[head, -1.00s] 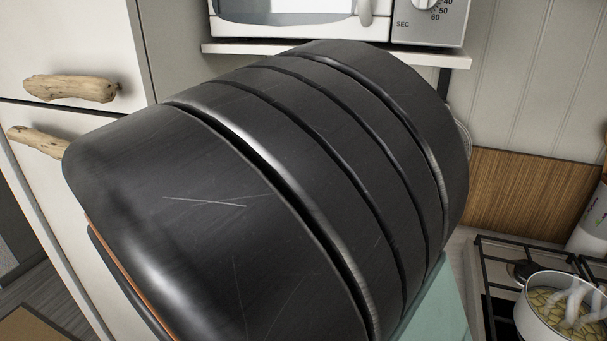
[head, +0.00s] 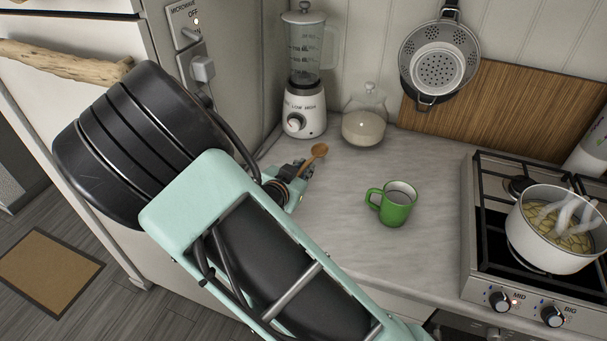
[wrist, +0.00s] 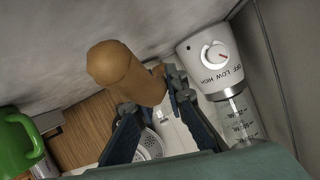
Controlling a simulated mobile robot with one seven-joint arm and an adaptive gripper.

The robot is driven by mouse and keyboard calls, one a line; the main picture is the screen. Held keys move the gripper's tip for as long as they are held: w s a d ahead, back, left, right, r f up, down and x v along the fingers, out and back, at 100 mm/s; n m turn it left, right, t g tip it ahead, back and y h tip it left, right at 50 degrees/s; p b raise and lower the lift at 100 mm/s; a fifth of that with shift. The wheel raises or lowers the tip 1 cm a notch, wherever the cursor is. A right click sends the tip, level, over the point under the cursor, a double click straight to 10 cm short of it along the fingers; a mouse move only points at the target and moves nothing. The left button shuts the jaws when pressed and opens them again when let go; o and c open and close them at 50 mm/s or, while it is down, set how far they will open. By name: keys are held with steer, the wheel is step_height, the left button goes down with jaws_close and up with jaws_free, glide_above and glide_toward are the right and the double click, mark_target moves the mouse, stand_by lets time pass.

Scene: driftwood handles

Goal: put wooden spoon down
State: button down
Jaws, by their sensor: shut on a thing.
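The wooden spoon (head: 318,153) is in my gripper (head: 300,171) in the head view, with its rounded end pointing up and to the right. In the wrist view the spoon (wrist: 122,70) is seen from its thick brown end. My gripper (wrist: 150,100) is shut on it between its two dark fingers. The spoon shows over the left part of the grey counter (head: 345,235). I cannot tell whether it touches the counter. Part of the spoon is hidden by the fingers.
A green mug (head: 396,205) stands on the counter right of my gripper. A blender (head: 304,85) and a glass jar (head: 364,125) stand behind. The stove with a white pot (head: 545,245) is at the right. The counter between mug and stove is clear.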

steer(key=shift+w+f, duration=0.2)
steer(key=shift+f, duration=0.45)
steer(key=shift+w+f, duration=0.2)
steer(key=shift+f, duration=0.9)
steer(key=shift+f, duration=0.3)
steer(key=c, duration=1.9)
jaws_free()
steer(key=shift+c, duration=0.2)
steer(key=shift+r, duration=0.1)
